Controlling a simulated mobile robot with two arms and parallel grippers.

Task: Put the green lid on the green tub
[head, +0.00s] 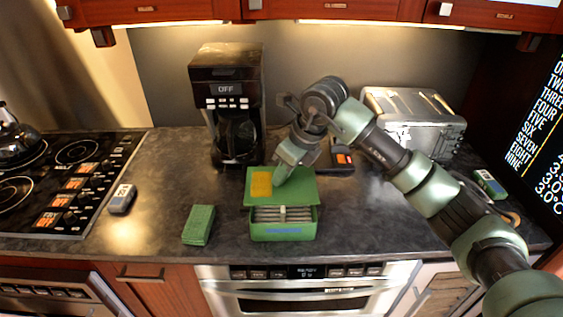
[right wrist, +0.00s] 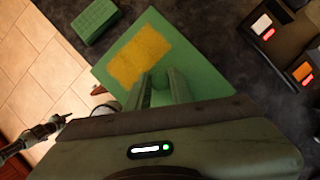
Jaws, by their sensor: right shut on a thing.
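The green tub (head: 283,232) stands on the counter near its front edge, above the oven. Its open front part shows grey slats inside. The green lid (head: 303,188), with a yellow patch on top, is over the rear of the tub and set back from its front rim. I cannot tell whether it touches the tub. My right gripper (head: 284,176) is shut on the lid's knob. In the right wrist view the fingers hold the green knob (right wrist: 159,82) beside the yellow patch. A dark jointed shape at that view's left edge may be my left arm; its jaws are unclear.
A green block (head: 199,225) lies left of the tub. The coffee maker (head: 227,100) and toaster (head: 415,120) stand behind. A stovetop (head: 65,180) is at left, with a small grey device (head: 122,198) beside it. Counter between device and block is clear.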

